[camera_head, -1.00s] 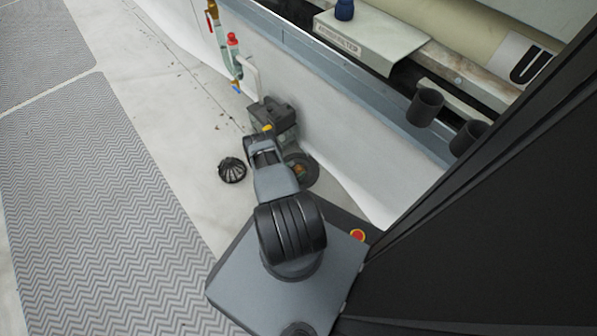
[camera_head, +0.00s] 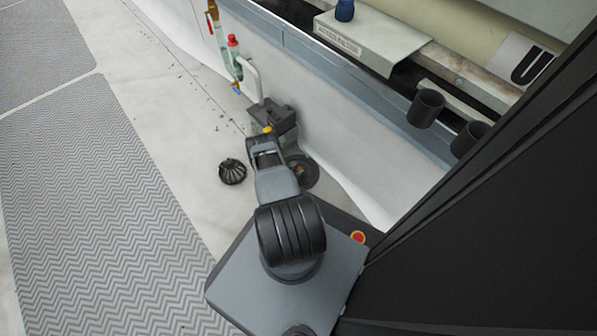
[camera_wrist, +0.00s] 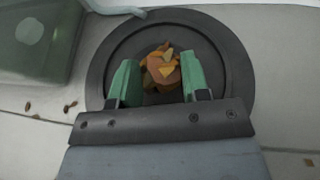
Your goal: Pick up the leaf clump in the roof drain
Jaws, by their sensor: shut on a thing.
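The leaf clump (camera_wrist: 161,72), a small bundle of orange, yellow and brown leaves, shows in the wrist view between the green fingers of my gripper (camera_wrist: 158,80). My gripper is shut on the clump. The dark round roof drain (camera_wrist: 103,50) lies around and behind it; how far the clump is above the drain bottom I cannot tell. In the head view the drain (camera_head: 309,180) sits beside my wrist, near the white wall foot, and my arm covers part of it. The fingers are not clear in the head view.
A black domed strainer (camera_head: 232,171) lies on the roof left of my arm. A pipe with red and blue valve handles (camera_head: 233,58) stands by the wall. A grey patterned walkway mat (camera_head: 100,210) covers the left. Several small brown bits (camera_wrist: 68,107) lie near the drain.

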